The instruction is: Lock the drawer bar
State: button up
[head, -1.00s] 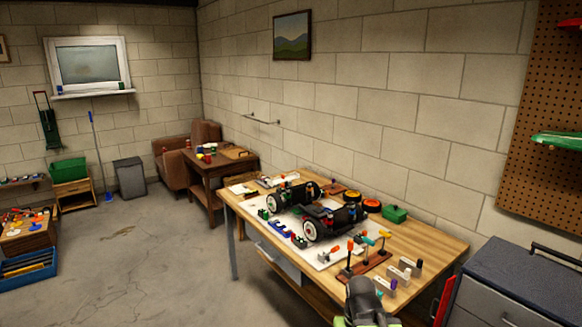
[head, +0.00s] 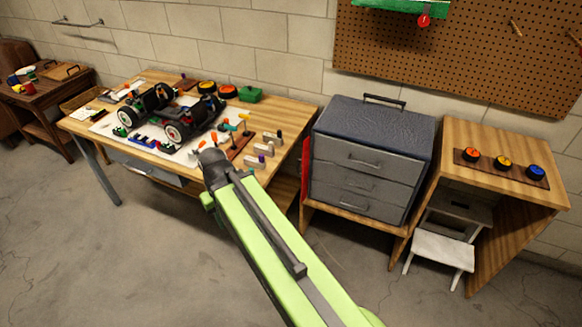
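A grey drawer cabinet (head: 365,165) with several drawers, a dark blue-grey top and a black top handle stands right of the workbench. Its drawers look closed. A narrow red upright strip (head: 306,165) shows at the cabinet's left front edge; I cannot tell for sure that it is the drawer bar. No bar shows across the drawer fronts. My gripper (head: 211,158) is the dark end of my light green arm. It appears over the workbench's front edge, left of the cabinet and apart from it. Its fingers are too small and dark to tell open from shut.
The wooden workbench (head: 285,115) carries an RC car (head: 172,112), tools and parts. Right of the cabinet is a wooden stand (head: 490,135) with three coloured wheels on a board. The floor in front is clear.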

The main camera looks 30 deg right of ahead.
aim_at(304, 161)
jog(key=u, duration=4.5)
jog(key=i, duration=0.1)
jog(key=z, duration=2.85)
jog(key=i, duration=2.5)
jog(key=z, duration=0.9)
jog(key=k, duration=0.1)
jog(key=z, duration=3.05)
jog(key=i, duration=1)
jog(key=z, duration=0.1)
